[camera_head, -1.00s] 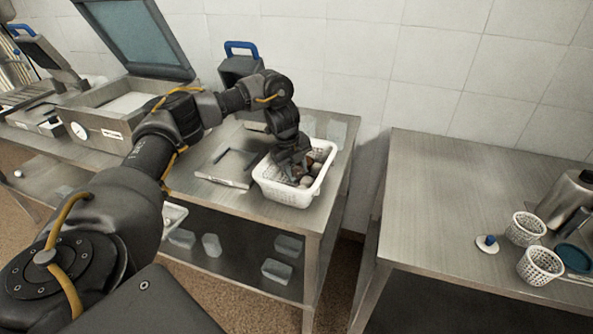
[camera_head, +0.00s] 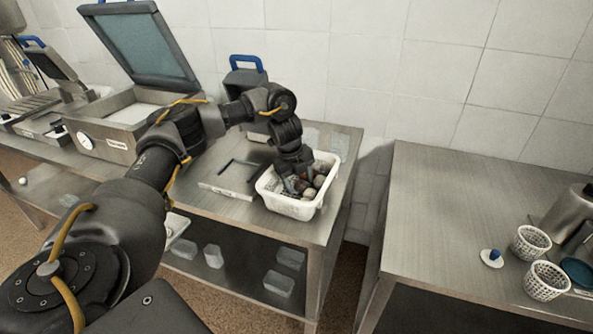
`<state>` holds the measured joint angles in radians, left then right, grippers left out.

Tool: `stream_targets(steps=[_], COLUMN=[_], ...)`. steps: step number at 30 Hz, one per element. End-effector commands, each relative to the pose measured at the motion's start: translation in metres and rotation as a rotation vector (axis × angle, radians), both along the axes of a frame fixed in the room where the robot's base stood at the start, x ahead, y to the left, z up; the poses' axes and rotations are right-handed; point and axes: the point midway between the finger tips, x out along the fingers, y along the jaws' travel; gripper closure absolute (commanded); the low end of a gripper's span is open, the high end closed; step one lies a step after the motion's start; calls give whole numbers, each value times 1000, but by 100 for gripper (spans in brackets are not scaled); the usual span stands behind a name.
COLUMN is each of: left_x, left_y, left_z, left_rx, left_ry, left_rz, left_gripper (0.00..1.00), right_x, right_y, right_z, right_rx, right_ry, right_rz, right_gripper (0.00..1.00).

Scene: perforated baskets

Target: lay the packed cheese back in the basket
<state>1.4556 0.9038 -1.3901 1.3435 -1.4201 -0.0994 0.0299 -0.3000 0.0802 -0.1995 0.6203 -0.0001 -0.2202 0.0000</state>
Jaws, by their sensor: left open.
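The white perforated basket (camera_head: 291,208) stands near the right end of the left steel table. Several small rounded pieces (camera_head: 311,190), pale and brownish, lie in it; I cannot tell which of them is the packed cheese. My left gripper (camera_head: 294,189) points down into the basket at its left part. It is open, with its fingertips among or just over the contents, and it hides part of them. I cannot see anything held between the fingers. My right gripper is not in view.
A flat tray or scale plate (camera_head: 229,179) lies left of the basket. A vacuum machine (camera_head: 120,122) with raised lid stands further left. The right table (camera_head: 440,205) is mostly clear, with small white baskets (camera_head: 546,281) at its right. A gap separates the tables.

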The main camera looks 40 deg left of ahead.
Motion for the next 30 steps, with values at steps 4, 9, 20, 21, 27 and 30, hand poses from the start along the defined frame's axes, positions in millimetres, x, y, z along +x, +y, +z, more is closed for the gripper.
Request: stream_targets(steps=[4,9,20,21,27,30], left_x=[-4,-12,-23,-23,-23,-23], left_y=[3,6,9,10,10,10], left_z=[28,67,110,112,113,113], left_rx=[0,1,0,0,0,0], left_ry=[-5,-6,-1,-1,-1,-1], left_rz=[-1,0,0,0,0,0], left_gripper=[41,41,41,41,41,41], right_x=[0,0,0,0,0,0], right_y=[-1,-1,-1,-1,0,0], right_z=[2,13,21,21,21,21], right_rx=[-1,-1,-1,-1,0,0], right_ry=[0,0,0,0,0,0], right_rz=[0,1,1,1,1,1], right_gripper=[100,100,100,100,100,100])
